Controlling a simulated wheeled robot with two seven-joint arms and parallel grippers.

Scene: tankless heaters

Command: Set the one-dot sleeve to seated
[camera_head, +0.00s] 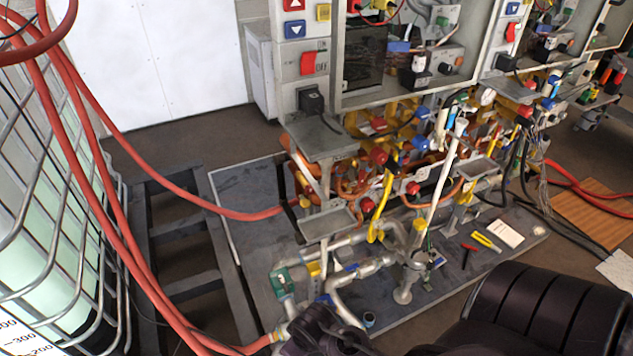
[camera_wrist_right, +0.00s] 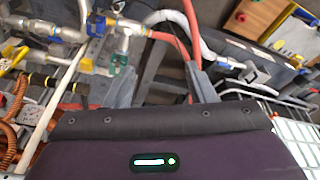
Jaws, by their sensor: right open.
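I cannot make out a sleeve with one dot in either view; any dot marks are too small or hidden. The pipe assembly (camera_head: 345,243) has silvery pipes, a green fitting (camera_head: 283,279) and a yellow tag (camera_head: 314,268) low on the heater rack. In the right wrist view, a green fitting (camera_wrist_right: 96,23), a blue fitting (camera_wrist_right: 119,64) and white pipe lie beyond my right gripper (camera_wrist_right: 163,75). Its two grey fingers are wide apart, with nothing held between them. Dark parts of my own arm cover the bottom of the head view. My left gripper does not show.
A red hose (camera_head: 262,214) runs from the left toward the rack, and another loops down to the lower pipes. A caged tank (camera_head: 60,220) stands at left. A grey frame (camera_head: 180,235) lies beside the base plate (camera_head: 245,195). Small tools lie on the plate's right part.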

